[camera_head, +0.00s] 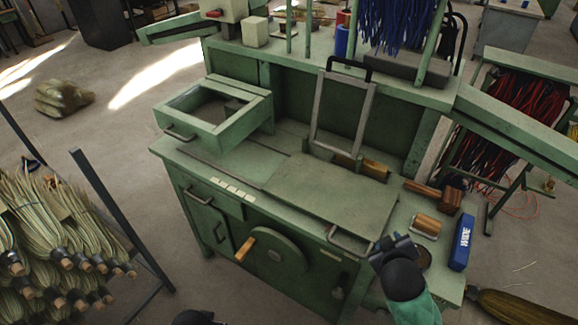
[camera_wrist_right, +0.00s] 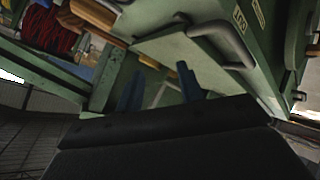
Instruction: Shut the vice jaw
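I cannot tell for sure which part is the vice jaw. A flat green sliding plate (camera_head: 335,196) with a grey bar handle (camera_head: 349,241) lies on the green bench, and an upright grey frame (camera_head: 341,110) with a black handle stands behind it. My right gripper (camera_head: 393,247) is just right of the bar handle, apart from it. In the right wrist view its two blue fingers (camera_wrist_right: 159,90) are spread with nothing gripped, and the bar handle (camera_wrist_right: 222,38) shows above and to their right. A dark piece at the head view's bottom edge may be my left arm; its fingers are hidden.
An open drawer box (camera_head: 215,115) sits on the bench's left. A wooden mallet (camera_head: 433,193), a twine spool (camera_head: 426,226) and a blue box (camera_head: 462,243) lie on the right shelf. A crank wheel (camera_head: 278,256) is on the front. A broom rack stands left.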

